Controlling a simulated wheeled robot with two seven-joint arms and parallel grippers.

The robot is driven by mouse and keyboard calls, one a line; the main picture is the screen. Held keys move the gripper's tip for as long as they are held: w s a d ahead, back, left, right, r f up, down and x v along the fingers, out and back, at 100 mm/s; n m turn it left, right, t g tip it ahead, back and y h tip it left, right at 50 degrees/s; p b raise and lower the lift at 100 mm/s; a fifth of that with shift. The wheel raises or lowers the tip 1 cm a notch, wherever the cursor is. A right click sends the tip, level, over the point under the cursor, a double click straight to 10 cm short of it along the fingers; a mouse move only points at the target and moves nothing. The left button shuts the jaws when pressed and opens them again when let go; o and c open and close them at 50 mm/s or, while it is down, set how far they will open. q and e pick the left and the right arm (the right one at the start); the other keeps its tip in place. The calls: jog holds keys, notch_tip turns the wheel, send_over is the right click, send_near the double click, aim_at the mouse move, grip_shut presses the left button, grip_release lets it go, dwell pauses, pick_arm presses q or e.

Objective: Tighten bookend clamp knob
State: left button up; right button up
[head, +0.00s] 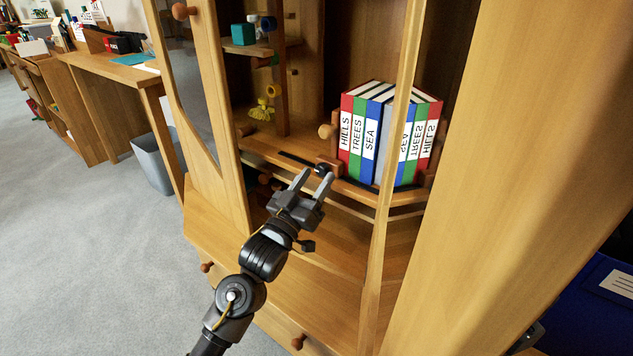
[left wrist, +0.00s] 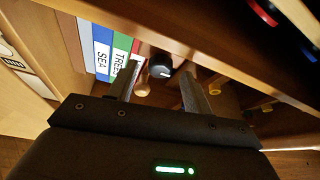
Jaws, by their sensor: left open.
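The bookend clamp knob (head: 321,170) is small and black, at the left foot of the wooden bookend (head: 325,131) on the cabinet shelf. In the left wrist view the knob (left wrist: 160,66) shows a white mark and appears between my two fingertips. My left gripper (head: 314,178) is open, with its fingers pointing up at the shelf edge just in front of the knob. I cannot tell whether the fingers touch it. The books (head: 385,140) labelled HILLS, TREES and SEA stand upright between the bookends. My right gripper is not in view.
A wooden upright (head: 384,220) crosses in front of the books, right of my gripper. Another upright (head: 228,120) stands to the left. Small toys (head: 262,110) sit on the shelf at left. Open grey floor (head: 90,250) lies left of the cabinet.

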pick_arm(q)
jog(key=shift+w+d+r, duration=0.2)
jog(key=shift+w+d, duration=0.1)
jog(key=shift+w, duration=0.15)
jog(key=c, duration=1)
jog(key=shift+o, duration=0.2)
